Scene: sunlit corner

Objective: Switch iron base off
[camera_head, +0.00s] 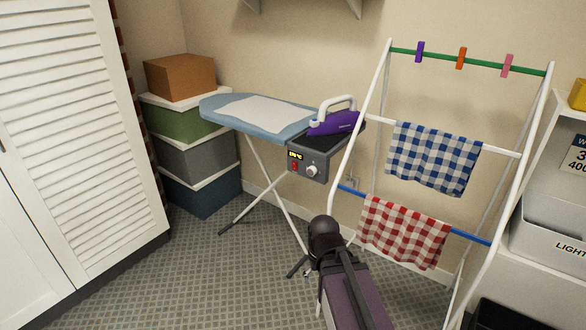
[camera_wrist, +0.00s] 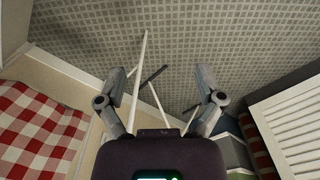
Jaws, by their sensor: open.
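The iron base (camera_head: 318,152) is a dark grey box at the right end of the blue ironing board (camera_head: 215,106). Its front panel has a small lit display (camera_head: 295,155), a red switch (camera_head: 295,166) below it and a pale round knob (camera_head: 312,170) to the right. The switch's position is too small to read. A purple iron (camera_head: 335,123) with a white handle rests on top. My gripper (camera_wrist: 158,78) is open and empty in the wrist view, over the patterned floor. The iron base does not show there. In the head view my arm is low, below the base.
A white drying rack (camera_head: 518,215) stands close on the right, with a blue checked cloth (camera_head: 432,157) and a red checked cloth (camera_head: 404,230). Stacked boxes (camera_head: 205,160) stand behind the board's left end. A white louvred door (camera_head: 85,110) is at left. Floor (camera_head: 190,270) is clear between.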

